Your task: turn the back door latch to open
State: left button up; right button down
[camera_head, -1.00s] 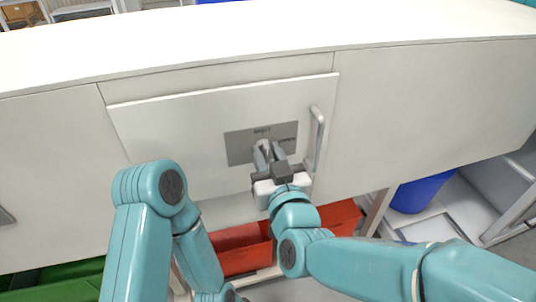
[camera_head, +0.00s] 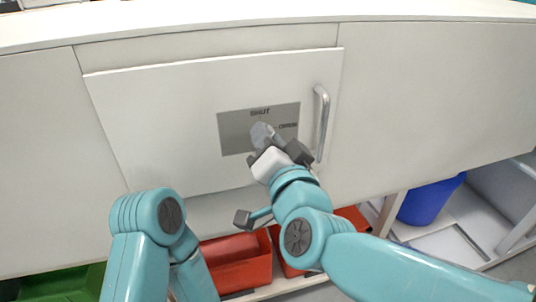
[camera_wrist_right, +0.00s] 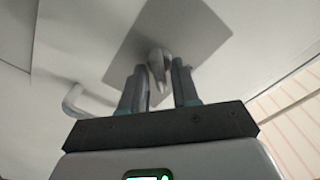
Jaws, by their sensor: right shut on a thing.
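The grey latch (camera_head: 261,131) sits on a grey plate (camera_head: 233,134) on the white door (camera_head: 160,120). The plate reads SHUT at its top and OPEN at its right. My right gripper (camera_head: 266,142) is at the latch, rolled over to one side. In the right wrist view the latch (camera_wrist_right: 157,66) stands between the two fingers of the gripper (camera_wrist_right: 160,88), which is shut on it. The head view does not clearly show which way the latch points.
A metal bar handle (camera_head: 322,122) is on the door, close to the right of my gripper. Below are red bins (camera_head: 237,262), a green bin (camera_head: 55,285) and a blue bin (camera_head: 428,200). The worktop (camera_head: 250,20) runs above.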

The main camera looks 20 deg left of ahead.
jog(key=shift+f+m+b, duration=0.15)
jog(key=shift+m+b, duration=3.05)
jog(key=shift+m, duration=1.4)
jog(key=c, duration=1.2)
grip_release()
jog(key=shift+o, duration=0.2)
jog(key=shift+d, duration=0.1)
